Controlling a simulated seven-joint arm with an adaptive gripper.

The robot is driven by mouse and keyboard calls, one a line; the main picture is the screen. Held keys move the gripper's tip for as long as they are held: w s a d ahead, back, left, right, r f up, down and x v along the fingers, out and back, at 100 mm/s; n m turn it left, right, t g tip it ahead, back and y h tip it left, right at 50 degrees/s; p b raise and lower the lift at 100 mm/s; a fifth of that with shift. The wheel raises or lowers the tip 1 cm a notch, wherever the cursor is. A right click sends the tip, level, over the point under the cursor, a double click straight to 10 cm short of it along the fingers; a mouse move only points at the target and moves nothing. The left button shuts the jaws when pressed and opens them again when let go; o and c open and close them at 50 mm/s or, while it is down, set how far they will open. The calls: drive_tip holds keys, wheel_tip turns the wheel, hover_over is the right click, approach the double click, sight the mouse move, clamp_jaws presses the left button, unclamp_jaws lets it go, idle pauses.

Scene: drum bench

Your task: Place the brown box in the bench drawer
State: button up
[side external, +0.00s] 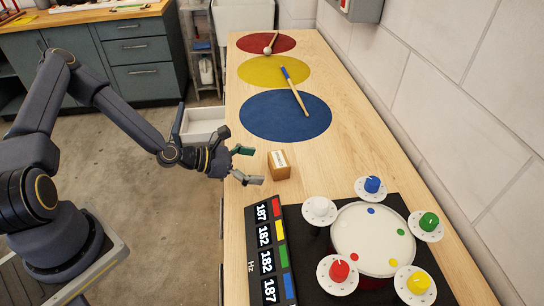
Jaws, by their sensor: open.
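The small brown box (279,166) with a pale label on top sits on the wooden bench, between the blue circle and the drum panel. My gripper (257,166) is just left of the box, its two fingers spread and pointing toward it. The fingers look empty, and whether one touches the box I cannot tell. The bench drawer (203,114) is white inside and stands pulled out from the bench's left side, behind my wrist. Part of the drawer is hidden by my arm.
A blue circle (286,127), a yellow circle (274,71) and a red circle (266,42) lie along the bench. Mallets rest on them. A drum (374,240) with coloured knobs and a number display (270,255) are in front. A wall borders the right.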

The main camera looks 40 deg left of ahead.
sight(270, 164)
drive_tip(key=shift+w+a+x, duration=0.15)
drive_tip(key=shift+x, duration=1.6)
drive_tip(key=shift+w+a+x, duration=0.1)
drive_tip(key=shift+x, duration=1.7)
drive_tip(key=shift+r, duration=0.1)
drive_tip(key=c, duration=1.4)
drive_tip(key=shift+o, duration=0.2)
drive_tip(key=shift+y, duration=0.3)
drive_tip(key=r, duration=1)
drive_tip(key=shift+s+a+r, duration=0.25)
drive_tip(key=shift+s+r, duration=0.05)
drive_tip(key=s+a+r+n+t+y, duration=0.2)
drive_tip(key=a+n+y, duration=0.5)
drive_tip(key=a, duration=0.3)
drive_tip(key=shift+s+a+r+t+y, duration=0.2)
drive_tip(key=shift+s+t+y, duration=0.1)
drive_tip(key=shift+t+y, duration=0.1)
